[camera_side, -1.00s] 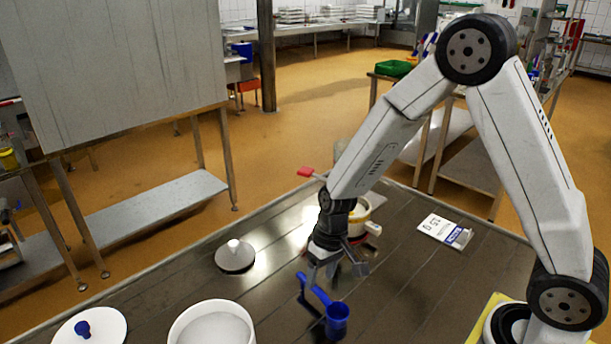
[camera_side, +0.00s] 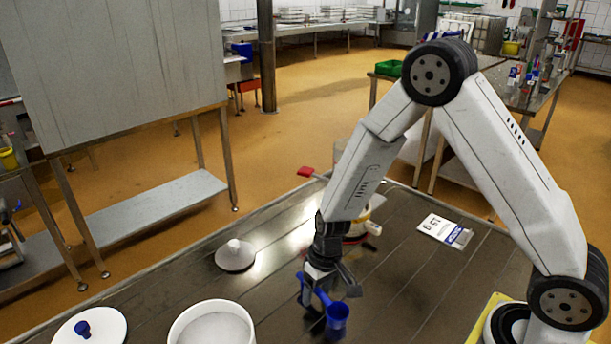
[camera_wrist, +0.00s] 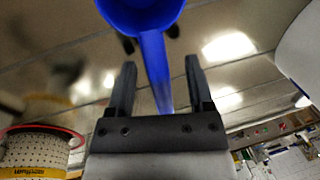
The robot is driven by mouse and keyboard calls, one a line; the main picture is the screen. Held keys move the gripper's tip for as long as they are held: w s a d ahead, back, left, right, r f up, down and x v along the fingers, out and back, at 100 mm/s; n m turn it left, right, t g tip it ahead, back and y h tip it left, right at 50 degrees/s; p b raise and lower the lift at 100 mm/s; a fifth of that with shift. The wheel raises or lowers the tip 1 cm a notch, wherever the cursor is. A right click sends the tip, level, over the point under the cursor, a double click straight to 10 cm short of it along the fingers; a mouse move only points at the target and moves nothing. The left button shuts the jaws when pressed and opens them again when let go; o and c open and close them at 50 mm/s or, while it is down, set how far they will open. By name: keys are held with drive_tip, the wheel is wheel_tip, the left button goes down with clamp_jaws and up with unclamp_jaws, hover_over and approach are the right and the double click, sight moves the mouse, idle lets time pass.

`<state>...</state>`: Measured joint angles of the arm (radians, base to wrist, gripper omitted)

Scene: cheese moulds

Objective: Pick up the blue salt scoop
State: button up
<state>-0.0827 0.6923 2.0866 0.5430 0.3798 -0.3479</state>
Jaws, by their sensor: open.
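The blue salt scoop (camera_side: 337,318) is on the dark table near the front, its cup towards the viewer and its handle reaching up and left. My gripper (camera_side: 331,291) is low over the handle, partly hiding it in the side view. In the wrist view the scoop (camera_wrist: 157,62) has its cup at the top edge, and its handle runs down between the two fingers of my gripper (camera_wrist: 160,80). The fingers are open, with a gap on both sides of the handle. Whether they touch the table cannot be told.
A white tub (camera_side: 212,325) and a white lid with a blue knob (camera_side: 100,328) stand at the front left. A card (camera_side: 444,231) lies to the right. A pale pot (camera_side: 358,226) stands behind my arm.

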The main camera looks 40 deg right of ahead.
idle(0.3)
clamp_jaws()
drive_tip(key=shift+r, duration=0.2)
drive_tip(key=shift+r, duration=4.85)
